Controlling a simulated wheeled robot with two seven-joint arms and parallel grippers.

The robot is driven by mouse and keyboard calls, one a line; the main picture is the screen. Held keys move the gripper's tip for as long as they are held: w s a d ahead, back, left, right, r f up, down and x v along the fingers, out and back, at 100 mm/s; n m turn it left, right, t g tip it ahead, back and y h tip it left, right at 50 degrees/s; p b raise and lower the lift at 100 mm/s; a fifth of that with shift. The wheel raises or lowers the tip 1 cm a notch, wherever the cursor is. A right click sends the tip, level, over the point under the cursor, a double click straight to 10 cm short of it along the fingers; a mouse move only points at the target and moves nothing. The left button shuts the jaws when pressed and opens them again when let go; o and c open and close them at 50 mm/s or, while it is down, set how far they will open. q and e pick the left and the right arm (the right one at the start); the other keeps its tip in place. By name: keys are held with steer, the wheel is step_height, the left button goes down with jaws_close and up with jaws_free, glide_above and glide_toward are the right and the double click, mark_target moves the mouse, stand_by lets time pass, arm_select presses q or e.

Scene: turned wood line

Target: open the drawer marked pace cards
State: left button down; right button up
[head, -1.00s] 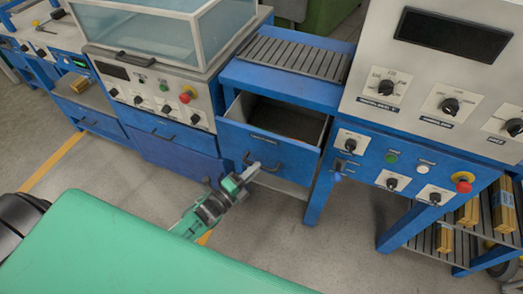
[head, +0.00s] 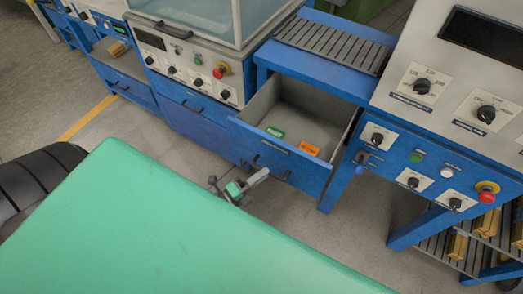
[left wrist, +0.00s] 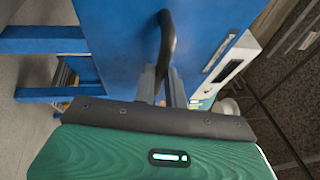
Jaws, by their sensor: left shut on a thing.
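The blue drawer (head: 285,152) under the slatted roller top stands well open in the head view. A green item (head: 275,132) and an orange item (head: 307,149) lie on its grey floor. The label on its front is too small to read. My left gripper (head: 262,174) is shut on the drawer's dark handle (head: 283,174). In the left wrist view the gripper's fingers (left wrist: 163,85) close around the dark curved handle (left wrist: 167,40) on the blue front. My right gripper is not in view.
A control panel (head: 425,165) with knobs and a red button stands to the right of the drawer. A glass-topped blue cabinet (head: 195,115) stands to the left. Shelves with yellowish blocks (head: 458,246) are at lower right. Grey floor (head: 285,215) is clear before the drawer.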

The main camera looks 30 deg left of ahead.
arm_select(q)
steer(key=c, duration=1.5)
jaws_free()
steer(key=shift+o, duration=0.2)
steer(key=shift+s+a, duration=0.1)
